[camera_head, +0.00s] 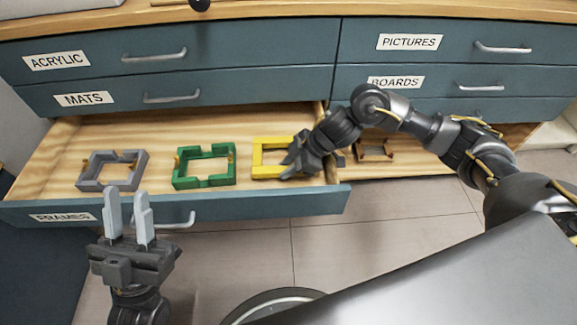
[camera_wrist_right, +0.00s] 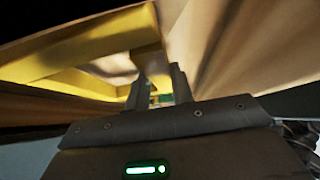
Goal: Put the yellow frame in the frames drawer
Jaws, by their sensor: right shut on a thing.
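The yellow frame (camera_head: 262,157) is inside the open frames drawer (camera_head: 110,211), at its right end near the right wall. My right gripper (camera_head: 290,165) is at the frame's right side, shut on it. In the right wrist view the yellow frame (camera_wrist_right: 85,55) lies left of and around the fingers (camera_wrist_right: 160,90), close to the wooden wall. The gripper hides the frame's right side, and I cannot tell whether the frame rests on the drawer floor. My left gripper (camera_head: 128,220) is empty, fingers apart, in front of the drawer.
A green frame (camera_head: 204,181) and a grey frame (camera_head: 98,184) lie in the drawer to the left of the yellow one. A wooden frame (camera_head: 374,153) lies in another open compartment to the right. Closed drawers labelled MATS (camera_head: 84,99) and BOARDS (camera_head: 396,82) are above.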

